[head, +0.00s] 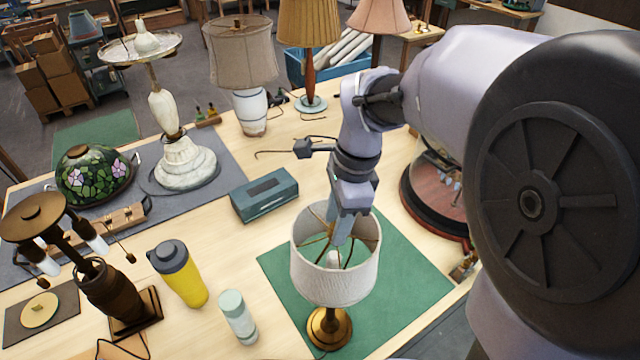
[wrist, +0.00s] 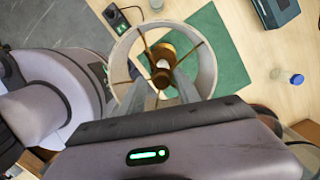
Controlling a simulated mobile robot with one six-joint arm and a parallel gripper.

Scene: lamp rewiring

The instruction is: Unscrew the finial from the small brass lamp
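The small brass lamp (head: 329,328) stands upright on a green mat, with a white drum shade (head: 333,275) open at the top. In the head view, the fingers of my gripper (head: 339,240) point down into the shade's top opening, above a pale bulb. In the wrist view, the shade (wrist: 205,60) is seen from above with its wire spokes. The fingers of my gripper (wrist: 163,84) stand apart on either side of a small brass piece at the hub, which looks like the finial (wrist: 160,77). Whether they touch it cannot be told.
The green mat (head: 410,260) is clear around the lamp. A teal box (head: 264,195), a yellow bottle (head: 180,275) and a pale bottle (head: 238,317) stand to the left. A glass dome on a red base (head: 432,205) is at right. Taller lamps stand behind.

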